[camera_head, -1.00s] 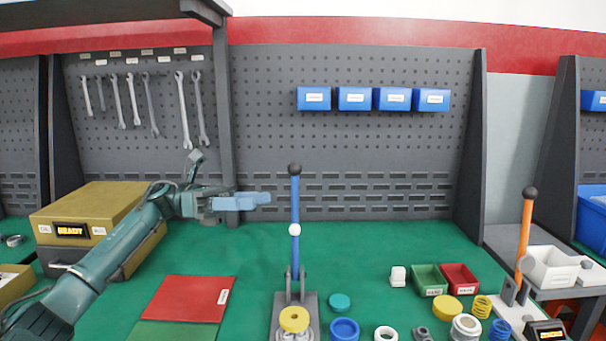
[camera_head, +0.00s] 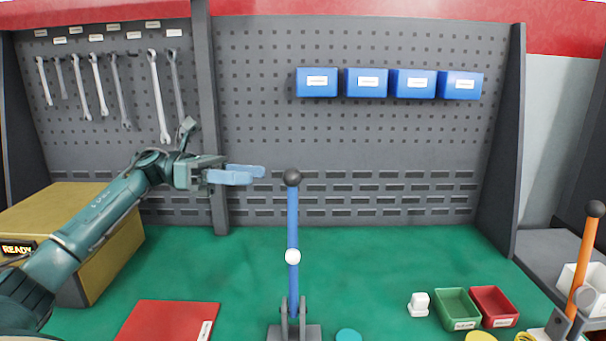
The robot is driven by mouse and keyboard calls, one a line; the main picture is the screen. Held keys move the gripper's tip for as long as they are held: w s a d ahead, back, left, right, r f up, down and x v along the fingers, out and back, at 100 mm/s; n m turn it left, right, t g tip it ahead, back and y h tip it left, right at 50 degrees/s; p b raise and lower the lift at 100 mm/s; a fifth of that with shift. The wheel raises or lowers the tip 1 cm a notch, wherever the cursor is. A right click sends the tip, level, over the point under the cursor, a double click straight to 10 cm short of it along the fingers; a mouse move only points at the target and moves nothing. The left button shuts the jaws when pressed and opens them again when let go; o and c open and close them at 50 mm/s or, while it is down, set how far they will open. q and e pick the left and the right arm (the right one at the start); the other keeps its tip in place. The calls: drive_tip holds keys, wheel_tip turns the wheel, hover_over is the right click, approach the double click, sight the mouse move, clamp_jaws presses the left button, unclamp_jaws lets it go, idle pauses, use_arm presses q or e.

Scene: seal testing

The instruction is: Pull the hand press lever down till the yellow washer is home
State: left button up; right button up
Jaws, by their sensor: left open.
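The hand press lever (camera_head: 293,222) stands upright near the middle of the bench. It is a blue rod with a black ball knob (camera_head: 292,177) on top and a white ball partway down. Its grey press base (camera_head: 281,332) is cut off by the bottom edge. The yellow washer is out of view now. My left gripper (camera_head: 262,171) is open and empty, with light blue fingers pointing right toward the lever. In the picture it is a little left of the knob and about level with it, apart from it. My right gripper is not in view.
A red mat (camera_head: 165,321) lies front left, a yellow-brown box (camera_head: 105,250) behind my left arm. Green (camera_head: 458,309) and red (camera_head: 493,307) bins and a white block (camera_head: 419,304) sit at right. An orange lever (camera_head: 585,255) stands far right. The green bench behind the lever is clear.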

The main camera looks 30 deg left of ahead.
sight(297, 181)
use_arm(q)
drive_tip(key=p+x, duration=0.2)
drive_tip(key=x, duration=0.7)
drive_tip(key=shift+w+d+p, duration=0.1)
drive_tip(key=shift+d+p, duration=0.2)
drive_tip(key=shift+d, duration=0.05)
drive_tip(key=shift+w+d, duration=0.25)
drive_tip(key=shift+d, duration=0.25)
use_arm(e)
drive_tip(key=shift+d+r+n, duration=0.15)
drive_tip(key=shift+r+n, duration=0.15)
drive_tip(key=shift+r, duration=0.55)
use_arm(q)
drive_tip(key=shift+c, duration=0.4)
clamp_jaws()
